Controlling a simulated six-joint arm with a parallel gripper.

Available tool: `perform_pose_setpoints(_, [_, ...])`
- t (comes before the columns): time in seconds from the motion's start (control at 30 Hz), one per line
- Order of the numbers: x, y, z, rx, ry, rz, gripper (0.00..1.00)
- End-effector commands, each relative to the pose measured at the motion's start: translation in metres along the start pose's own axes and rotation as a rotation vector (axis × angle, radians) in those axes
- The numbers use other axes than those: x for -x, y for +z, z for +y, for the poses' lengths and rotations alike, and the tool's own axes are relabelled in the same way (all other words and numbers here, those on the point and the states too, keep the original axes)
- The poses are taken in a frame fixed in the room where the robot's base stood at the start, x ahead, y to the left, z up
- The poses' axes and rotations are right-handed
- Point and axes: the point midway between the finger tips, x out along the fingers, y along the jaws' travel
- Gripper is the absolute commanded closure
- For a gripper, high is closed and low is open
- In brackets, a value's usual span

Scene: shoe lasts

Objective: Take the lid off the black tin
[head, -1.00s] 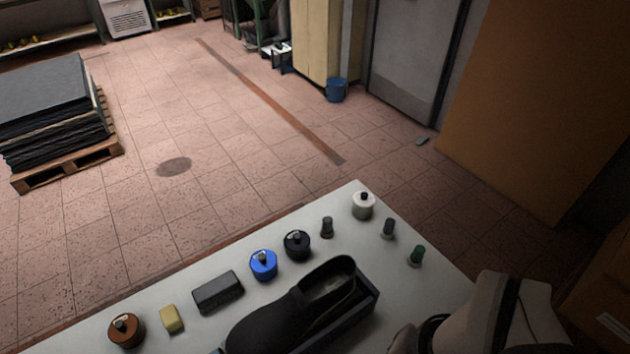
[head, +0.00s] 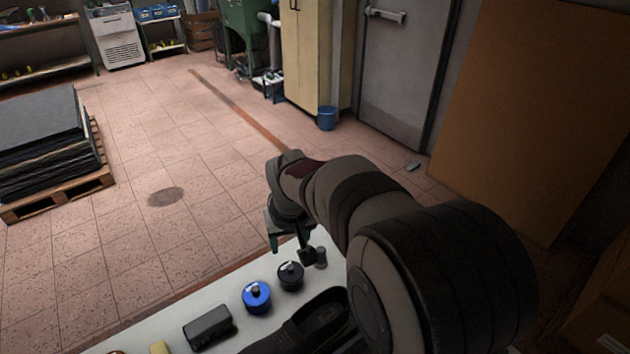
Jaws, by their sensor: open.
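The black tin (head: 290,278) stands on the white table with its lid on and a small pale mark on top. A blue tin (head: 257,298) stands just left of it in the head view. My gripper (head: 291,249) is open and hangs over the table, just beyond the black tin in the picture. One fingertip shows near the tin's far side, close to a small grey knob-like piece (head: 321,258). Nothing shows between the fingers. I cannot tell the exact height of the fingertips or whether they touch anything.
A dark shoe (head: 316,322) lies in front of the black tin, partly behind my arm. My arm hides the table's right side.

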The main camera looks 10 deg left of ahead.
Motion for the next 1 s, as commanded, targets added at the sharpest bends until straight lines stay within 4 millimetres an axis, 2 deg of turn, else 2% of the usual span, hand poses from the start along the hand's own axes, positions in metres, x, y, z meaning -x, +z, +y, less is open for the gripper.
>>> perform_pose_setpoints(0.1, [-0.035, 0.003, 0.001, -0.002, 0.000, -0.009, 0.43])
perform_pose_setpoints(0.2, [-0.063, 0.003, 0.001, -0.004, 0.000, -0.007, 0.43])
perform_pose_setpoints(0.3, [-0.082, 0.003, 0.001, -0.006, 0.000, -0.007, 0.43])
perform_pose_setpoints(0.43, [-0.098, 0.002, 0.002, -0.006, 0.001, -0.006, 0.43])
perform_pose_setpoints(0.6, [-0.132, 0.000, 0.004, -0.007, 0.000, -0.007, 0.43])
perform_pose_setpoints(0.7, [-0.142, 0.000, 0.004, -0.007, 0.000, -0.004, 0.43])
perform_pose_setpoints(0.9, [-0.143, 0.000, 0.004, -0.008, 0.000, -0.004, 0.43])
perform_pose_setpoints(1.0, [-0.142, 0.000, 0.004, -0.007, 0.000, -0.004, 0.59])
